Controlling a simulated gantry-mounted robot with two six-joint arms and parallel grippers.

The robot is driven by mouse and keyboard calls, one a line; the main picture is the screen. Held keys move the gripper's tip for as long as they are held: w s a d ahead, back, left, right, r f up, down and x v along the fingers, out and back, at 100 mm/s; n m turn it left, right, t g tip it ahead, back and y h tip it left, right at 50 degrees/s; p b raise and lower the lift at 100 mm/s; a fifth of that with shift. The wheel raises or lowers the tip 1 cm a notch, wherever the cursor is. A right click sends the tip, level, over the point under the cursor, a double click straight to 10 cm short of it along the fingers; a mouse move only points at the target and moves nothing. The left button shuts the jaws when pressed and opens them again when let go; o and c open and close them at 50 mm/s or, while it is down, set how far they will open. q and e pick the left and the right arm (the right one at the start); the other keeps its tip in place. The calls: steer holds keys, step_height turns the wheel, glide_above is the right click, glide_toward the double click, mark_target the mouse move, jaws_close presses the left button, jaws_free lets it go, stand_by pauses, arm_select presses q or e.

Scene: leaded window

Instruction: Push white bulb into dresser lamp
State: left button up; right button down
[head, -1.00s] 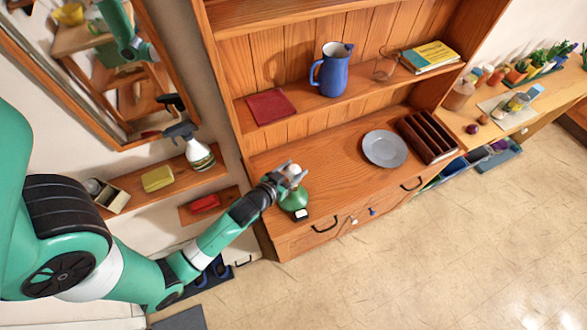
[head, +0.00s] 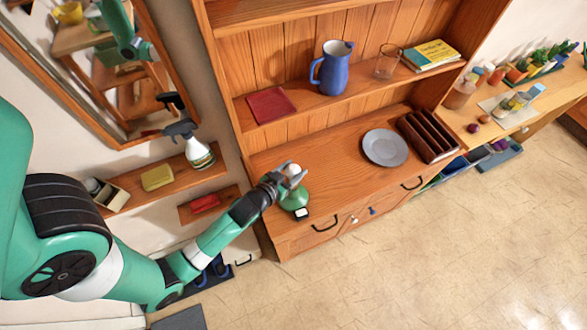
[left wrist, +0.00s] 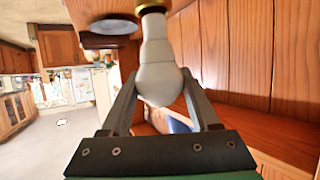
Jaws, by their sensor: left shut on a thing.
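The white bulb (head: 294,169) is between the fingertips of my left gripper (head: 290,174), which is shut on it. In the left wrist view the bulb (left wrist: 158,75) has its round end between the two fingers (left wrist: 160,98) and its narrow neck toward the top edge. A brass-coloured socket (left wrist: 154,4) meets the neck at the top edge; I cannot tell how deep the neck sits in it. The green dresser lamp (head: 294,200) stands on the dresser's left front corner, directly below the bulb and partly hidden by the gripper. My right gripper is not in view.
The dresser top (head: 320,160) is clear between the lamp and a grey plate (head: 385,148). A dark slotted rack (head: 428,136) stands farther right. A blue jug (head: 333,70), a glass (head: 387,63) and books (head: 432,55) are on the shelf above. A spray bottle (head: 198,152) stands left.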

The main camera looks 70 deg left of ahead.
arm_select(q)
steer(key=shift+f+b, duration=1.05)
steer(key=shift+f, duration=0.1)
stand_by(1.0)
steer(key=o, duration=1.4)
steer(key=shift+o, duration=0.3)
steer(key=shift+r, duration=0.1)
step_height(320, 180, up, 9)
steer(key=p, duration=0.8)
steer(key=shift+p, duration=0.3)
